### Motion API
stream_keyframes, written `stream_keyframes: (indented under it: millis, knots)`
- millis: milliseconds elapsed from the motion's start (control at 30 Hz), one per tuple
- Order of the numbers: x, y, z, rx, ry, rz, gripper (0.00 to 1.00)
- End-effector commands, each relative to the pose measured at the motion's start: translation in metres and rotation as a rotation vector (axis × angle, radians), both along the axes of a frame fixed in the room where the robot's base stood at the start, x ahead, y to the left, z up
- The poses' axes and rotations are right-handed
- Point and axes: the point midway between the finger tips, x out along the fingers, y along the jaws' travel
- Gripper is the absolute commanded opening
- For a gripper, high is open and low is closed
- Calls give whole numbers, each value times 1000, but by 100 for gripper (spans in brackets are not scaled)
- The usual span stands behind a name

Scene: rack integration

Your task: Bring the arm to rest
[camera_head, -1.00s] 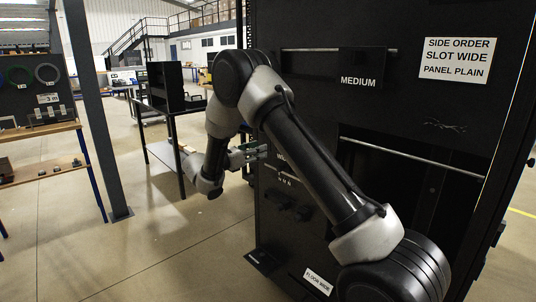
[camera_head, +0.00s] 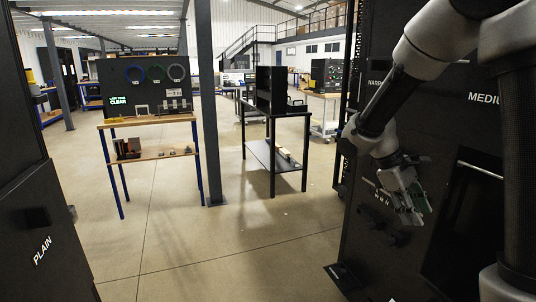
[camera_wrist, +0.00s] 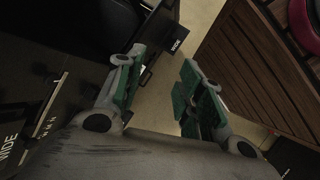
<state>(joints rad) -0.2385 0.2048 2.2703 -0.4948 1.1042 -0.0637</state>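My arm (camera_head: 428,55) is bent at the right of the head view, in front of the tall black rack (camera_head: 357,222). My gripper (camera_head: 412,205) hangs at its end, tilted downward, with grey links and green pads. In the wrist view my gripper (camera_wrist: 160,82) shows two fingers well apart, with floor visible between them and nothing held. Whether the gripper touches the rack cannot be told from the head view.
A workbench with a pegboard (camera_head: 146,88) stands at the left, and a grey post (camera_head: 207,120) stands beside it. A black table (camera_head: 274,114) is behind. A dark panel (camera_head: 30,200) is at the left edge. The middle floor is open.

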Motion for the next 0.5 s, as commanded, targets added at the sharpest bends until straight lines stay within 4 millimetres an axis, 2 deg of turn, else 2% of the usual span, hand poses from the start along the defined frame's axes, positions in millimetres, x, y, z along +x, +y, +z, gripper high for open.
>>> stream_keyframes:
  millis: [33, 200, 400, 500]
  knots:
    - [-20, 2, 12, 62, -65, -75, 37]
    - [-78, 14, 38, 269, -267, -309, 37]
    - [-130, 24, 67, 465, -491, -482, 37]
    - [-148, 22, 82, 515, -586, -516, 37]
